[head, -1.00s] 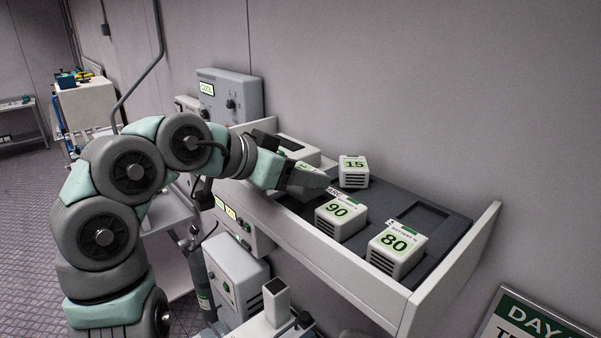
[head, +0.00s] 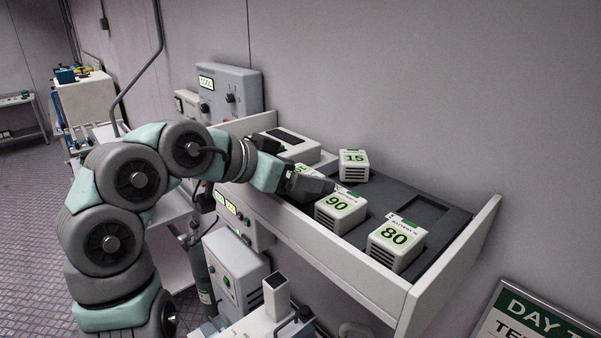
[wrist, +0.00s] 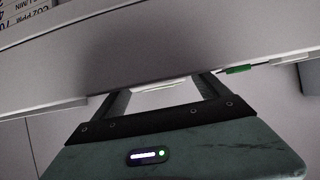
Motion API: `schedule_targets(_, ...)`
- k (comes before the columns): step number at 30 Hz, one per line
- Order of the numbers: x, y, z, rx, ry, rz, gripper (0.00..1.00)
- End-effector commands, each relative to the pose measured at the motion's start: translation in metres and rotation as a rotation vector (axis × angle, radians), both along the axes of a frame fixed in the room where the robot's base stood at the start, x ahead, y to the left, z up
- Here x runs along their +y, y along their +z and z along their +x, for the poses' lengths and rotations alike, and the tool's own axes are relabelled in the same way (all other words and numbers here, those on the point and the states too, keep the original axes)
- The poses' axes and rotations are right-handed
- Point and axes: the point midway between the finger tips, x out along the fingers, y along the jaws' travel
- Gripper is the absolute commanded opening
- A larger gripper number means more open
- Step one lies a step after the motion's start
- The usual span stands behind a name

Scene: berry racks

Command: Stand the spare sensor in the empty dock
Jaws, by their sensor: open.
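Several white box-shaped sensors with green number labels stand on the dark grey deck of the shelf in the head view. They read 15 (head: 354,165), 90 (head: 340,211) and 80 (head: 397,243). Another green-and-white label (head: 302,169) shows behind my gripper, mostly hidden. I cannot tell which one is the spare. An empty dark rectangular recess (head: 424,214) lies right of the sensors, likely the empty dock. My gripper (head: 328,186) is at the left of 90 and below 15. In the wrist view its fingers (wrist: 165,92) are apart, with a pale surface beyond; contact is unclear.
The white shelf wall (head: 360,279) runs along the front, with a raised right end panel (head: 470,255). A white box with a dark top slot (head: 291,146) is at the deck's left end. A grey control box (head: 230,92) stands behind it.

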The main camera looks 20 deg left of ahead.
Motion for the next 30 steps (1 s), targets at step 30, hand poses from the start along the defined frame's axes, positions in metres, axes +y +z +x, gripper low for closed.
schedule_targets(30,0.045,0.065,-0.091,0.001,0.002,-0.001,0.85)
